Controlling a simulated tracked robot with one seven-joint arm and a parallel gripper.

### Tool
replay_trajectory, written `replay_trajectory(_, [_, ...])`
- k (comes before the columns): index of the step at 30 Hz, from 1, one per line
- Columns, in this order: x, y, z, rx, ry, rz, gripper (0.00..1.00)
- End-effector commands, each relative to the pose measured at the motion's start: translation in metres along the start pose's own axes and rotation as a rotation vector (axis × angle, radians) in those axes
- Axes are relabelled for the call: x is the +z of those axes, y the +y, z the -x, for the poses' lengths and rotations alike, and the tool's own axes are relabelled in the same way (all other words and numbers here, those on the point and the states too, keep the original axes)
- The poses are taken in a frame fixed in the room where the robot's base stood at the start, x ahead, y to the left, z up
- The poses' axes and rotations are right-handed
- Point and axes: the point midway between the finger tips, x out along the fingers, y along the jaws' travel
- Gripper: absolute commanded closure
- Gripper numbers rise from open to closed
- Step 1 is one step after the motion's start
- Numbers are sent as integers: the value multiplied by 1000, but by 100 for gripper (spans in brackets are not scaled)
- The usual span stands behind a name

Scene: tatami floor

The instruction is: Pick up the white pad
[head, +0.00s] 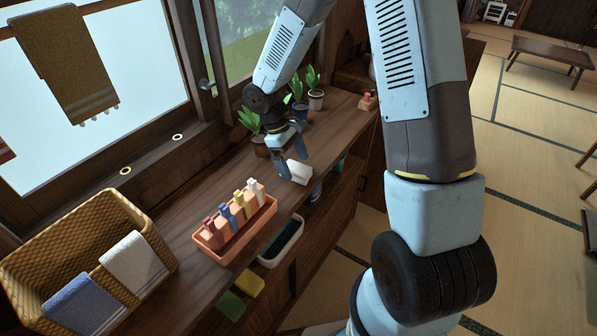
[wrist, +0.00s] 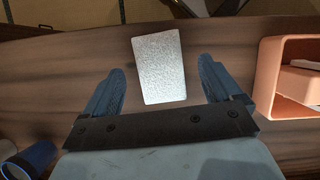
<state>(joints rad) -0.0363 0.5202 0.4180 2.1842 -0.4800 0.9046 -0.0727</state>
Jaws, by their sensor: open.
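My gripper (head: 285,165) is above the shelf at the pad. In the wrist view my gripper (wrist: 160,82) is open, with one blue finger on each side of the pad and a gap on both sides.
Potted plants (head: 316,98) stand behind my gripper. A wicker basket (head: 40,245) with towels is at left.

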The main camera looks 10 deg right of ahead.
Motion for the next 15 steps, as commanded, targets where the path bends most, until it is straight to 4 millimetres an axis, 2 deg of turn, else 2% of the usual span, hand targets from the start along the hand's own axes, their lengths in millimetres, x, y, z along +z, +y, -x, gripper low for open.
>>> replay_trajectory(3, [0, 0, -17, -2, -2, 0, 8])
replay_trajectory(6, [0, 0, -24, -1, -1, 0, 8])
replay_trajectory(15, [0, 1, -24, -1, 0, -1, 8])
